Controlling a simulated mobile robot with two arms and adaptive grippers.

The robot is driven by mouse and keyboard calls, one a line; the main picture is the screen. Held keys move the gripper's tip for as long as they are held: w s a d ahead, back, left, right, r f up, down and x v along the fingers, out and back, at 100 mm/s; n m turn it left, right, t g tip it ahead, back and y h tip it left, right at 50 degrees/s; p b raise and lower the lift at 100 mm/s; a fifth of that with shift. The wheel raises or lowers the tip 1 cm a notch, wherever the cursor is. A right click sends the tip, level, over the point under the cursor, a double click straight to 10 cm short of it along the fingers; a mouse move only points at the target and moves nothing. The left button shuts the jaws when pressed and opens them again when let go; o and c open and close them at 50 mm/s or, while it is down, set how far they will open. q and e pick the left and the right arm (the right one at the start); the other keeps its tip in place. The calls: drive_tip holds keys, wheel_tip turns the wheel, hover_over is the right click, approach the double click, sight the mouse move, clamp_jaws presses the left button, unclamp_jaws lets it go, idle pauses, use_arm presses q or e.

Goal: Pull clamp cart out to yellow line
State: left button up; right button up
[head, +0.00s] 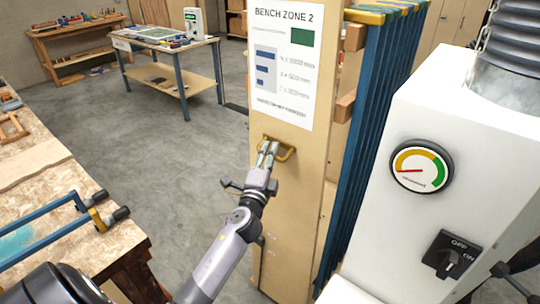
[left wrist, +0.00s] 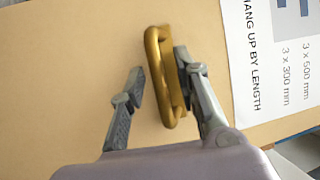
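The clamp cart (head: 290,200) is a tall tan panel cart with blue bar clamps (head: 375,130) hung along its right side. A brass handle (head: 283,150) sticks out of its front panel below a poster. My left gripper (head: 268,150) is at this handle. In the left wrist view its fingers (left wrist: 158,82) are apart, with the handle (left wrist: 153,75) between them, close to or touching the right finger; the left finger stands clear. No yellow line shows in either view. Dark parts at the lower right edge may be my right gripper; its fingers cannot be made out.
A white machine (head: 420,230) with a gauge and switch stands close on the right. A wooden workbench (head: 60,210) with a blue clamp is at left. A blue-legged table (head: 165,50) stands farther back. Grey concrete floor (head: 170,150) is free between them.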

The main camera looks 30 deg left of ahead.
use_arm(q)
clamp_jaws()
idle(0.7)
